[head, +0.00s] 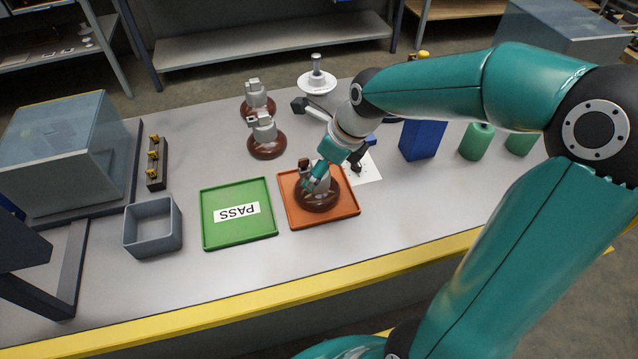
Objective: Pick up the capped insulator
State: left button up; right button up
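An insulator (316,201) with a glossy brown disc and a grey metal cap sits in the orange tray (348,212). My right gripper (316,178) reaches down from the right, with its teal finger parts at the cap. It overlaps the cap in the picture, so I cannot tell whether it grips the cap or is only beside it. The disc appears to rest in the tray. Two similar capped insulators stand behind, one at the back (258,103) and one nearer (266,140). My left gripper is not in view.
A green PASS tray (238,232) lies left of the orange tray. A grey bin (153,230), a strip with brass fittings (156,163) and a clear-sided box (65,145) stand further left. A white disc with a post (317,82) is behind. A blue block (420,140) and green cylinders (477,142) stand right.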

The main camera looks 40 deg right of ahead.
jog(key=x, duration=0.2)
jog(key=shift+w+f, duration=0.1)
jog(key=shift+f, duration=0.15)
grip_shut()
jog(key=shift+r, duration=0.1)
